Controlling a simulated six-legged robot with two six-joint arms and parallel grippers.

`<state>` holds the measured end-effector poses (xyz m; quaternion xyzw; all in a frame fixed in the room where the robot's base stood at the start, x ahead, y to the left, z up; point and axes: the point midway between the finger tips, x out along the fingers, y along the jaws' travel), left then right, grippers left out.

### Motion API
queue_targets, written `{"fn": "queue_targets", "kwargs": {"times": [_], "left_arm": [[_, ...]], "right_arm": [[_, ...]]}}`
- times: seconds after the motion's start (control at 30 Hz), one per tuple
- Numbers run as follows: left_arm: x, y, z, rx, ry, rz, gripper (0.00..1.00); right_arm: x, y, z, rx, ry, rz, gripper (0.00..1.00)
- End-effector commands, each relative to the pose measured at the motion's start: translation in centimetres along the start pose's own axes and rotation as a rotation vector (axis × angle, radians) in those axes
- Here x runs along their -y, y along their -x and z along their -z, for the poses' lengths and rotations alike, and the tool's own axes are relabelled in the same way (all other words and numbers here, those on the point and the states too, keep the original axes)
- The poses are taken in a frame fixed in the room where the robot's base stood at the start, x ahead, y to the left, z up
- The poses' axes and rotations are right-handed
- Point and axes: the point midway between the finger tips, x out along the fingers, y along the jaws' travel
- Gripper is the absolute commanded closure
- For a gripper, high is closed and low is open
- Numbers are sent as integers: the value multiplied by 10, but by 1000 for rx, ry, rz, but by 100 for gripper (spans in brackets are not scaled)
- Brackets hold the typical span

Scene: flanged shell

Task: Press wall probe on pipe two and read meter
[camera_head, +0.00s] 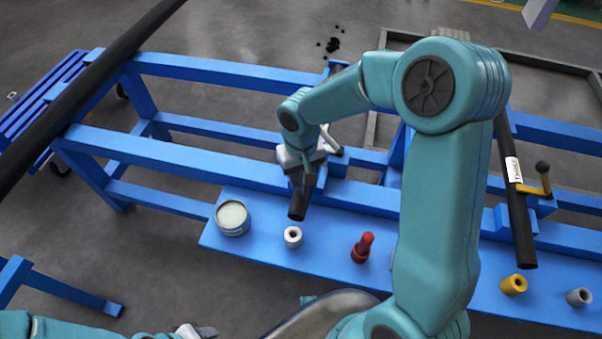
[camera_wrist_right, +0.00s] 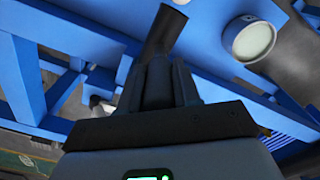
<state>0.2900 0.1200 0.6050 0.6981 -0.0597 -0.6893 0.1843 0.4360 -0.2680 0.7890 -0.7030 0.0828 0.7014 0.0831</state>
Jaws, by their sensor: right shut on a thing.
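A black pipe (camera_head: 298,204) in the middle of the blue frame points its open end toward me. My right gripper (camera_head: 304,176) is shut around this pipe just behind that end. In the right wrist view, the dark fingers (camera_wrist_right: 164,82) meet the pipe (camera_wrist_right: 164,32), and a small lit green display (camera_wrist_right: 146,178) shows at the bottom edge; its reading is cut off. I cannot make out a separate wall probe. My left gripper (camera_head: 196,331) is partly visible at the bottom edge, its jaws unclear.
Another black pipe (camera_head: 518,215) with a white label lies at right beside a yellow-handled fitting (camera_head: 535,189). On the blue shelf (camera_head: 330,252) stand a round tin (camera_head: 232,217), a white ring (camera_head: 292,236), a red plug (camera_head: 362,247), a yellow ring (camera_head: 513,285) and a grey ring (camera_head: 579,297).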

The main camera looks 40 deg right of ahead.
Motion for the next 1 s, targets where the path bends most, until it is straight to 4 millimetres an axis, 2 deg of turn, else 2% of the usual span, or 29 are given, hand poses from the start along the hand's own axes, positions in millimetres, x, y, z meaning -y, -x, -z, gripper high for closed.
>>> {"fn": "queue_targets", "kwargs": {"times": [0.27,1.0], "left_arm": [[-1,3,0,0,0,0,57],[-16,46,-1,0,0,0,57]], "right_arm": [[0,3,-1,4,0,0,98],[0,68,0,0,-1,1,98]]}}
